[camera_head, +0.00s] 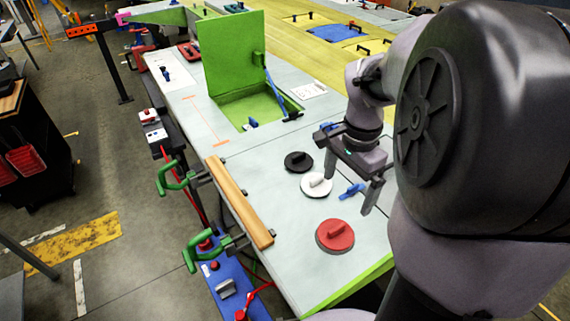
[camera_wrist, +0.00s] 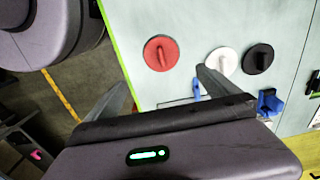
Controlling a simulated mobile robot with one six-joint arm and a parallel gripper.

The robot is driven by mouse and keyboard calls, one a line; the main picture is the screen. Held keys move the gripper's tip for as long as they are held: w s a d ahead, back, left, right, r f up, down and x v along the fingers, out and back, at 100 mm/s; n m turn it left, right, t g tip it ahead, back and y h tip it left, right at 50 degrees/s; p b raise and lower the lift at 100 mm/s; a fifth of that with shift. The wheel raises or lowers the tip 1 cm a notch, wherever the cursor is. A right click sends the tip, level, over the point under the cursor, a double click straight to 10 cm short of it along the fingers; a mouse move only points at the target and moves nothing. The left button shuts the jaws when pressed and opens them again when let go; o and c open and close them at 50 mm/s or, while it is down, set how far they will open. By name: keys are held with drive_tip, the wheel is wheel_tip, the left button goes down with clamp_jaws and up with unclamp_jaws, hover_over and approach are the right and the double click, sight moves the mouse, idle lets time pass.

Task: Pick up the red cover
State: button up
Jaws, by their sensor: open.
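The red cover (camera_head: 335,235) is a round disc with a raised bar handle, lying flat on the pale work surface near its front. It also shows in the wrist view (camera_wrist: 160,53), beyond the fingertips and between their directions. My gripper (camera_head: 350,192) is open and empty, above the surface, up and to the right of the red cover in the head view. In the wrist view its two fingers (camera_wrist: 163,82) are spread apart, and neither touches the cover.
A white cover (camera_head: 316,185) and a black cover (camera_head: 298,161) lie behind the red one. A blue clamp-like part (camera_head: 352,190) lies near my gripper. A wooden strip (camera_head: 240,203) with green clamps (camera_head: 205,250) lines the left edge. An open green hatch (camera_head: 235,62) stands farther back.

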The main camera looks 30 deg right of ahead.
sight(337, 227)
drive_tip(key=f+b, duration=0.2)
drive_tip(key=f, duration=0.6)
drive_tip(key=f+b, duration=0.2)
drive_tip(key=f, duration=0.7)
drive_tip(key=shift+w+d+f+b, duration=0.2)
drive_tip(key=shift+f+b, duration=0.1)
drive_tip(key=shift+b, duration=0.05)
drive_tip(key=shift+r, duration=0.1)
drive_tip(key=shift+c, duration=0.4)
drive_tip(key=c, duration=1.3)
drive_tip(key=shift+r, duration=0.15)
